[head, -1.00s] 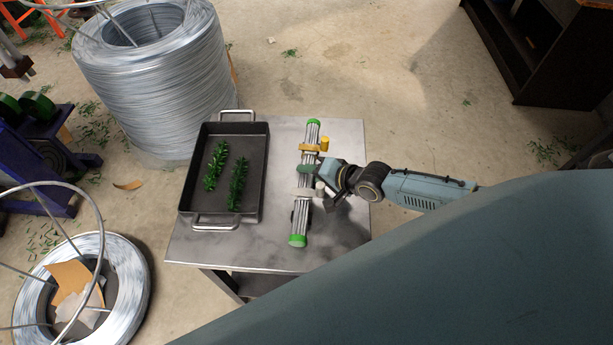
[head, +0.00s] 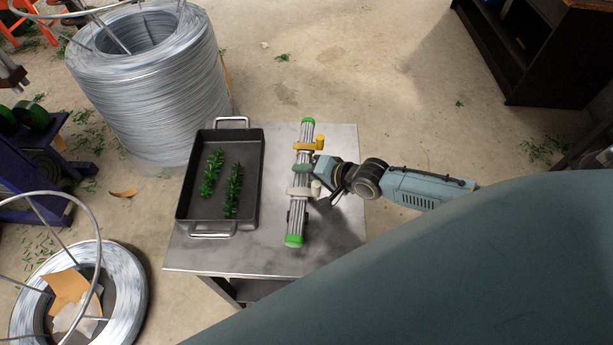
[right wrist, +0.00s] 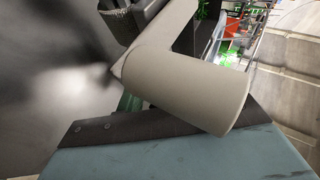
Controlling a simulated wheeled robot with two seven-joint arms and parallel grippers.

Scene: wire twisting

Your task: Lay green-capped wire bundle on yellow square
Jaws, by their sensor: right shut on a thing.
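The wire bundle (head: 298,212) is a long grey rod shape with bright green caps at both ends. In the head view it runs lengthwise over the right part of the metal table, its far cap overlapping the table's far edge. A yellow-handled clamp (head: 319,142) and a whitish-handled clamp (head: 301,191) sit across it. My right gripper (head: 308,178) comes from the right and is shut on the bundle between the clamps. A beige cylindrical handle (right wrist: 188,85) fills the middle of the right wrist view and hides much. No yellow square shows. My left gripper is out of view.
A dark metal tray (head: 258,180) with two green sprigs (head: 233,190) stands left of the bundle on the table (head: 270,255). Large wire coils (head: 150,90) stand on the floor at left, and a dark cabinet (head: 540,70) at upper right.

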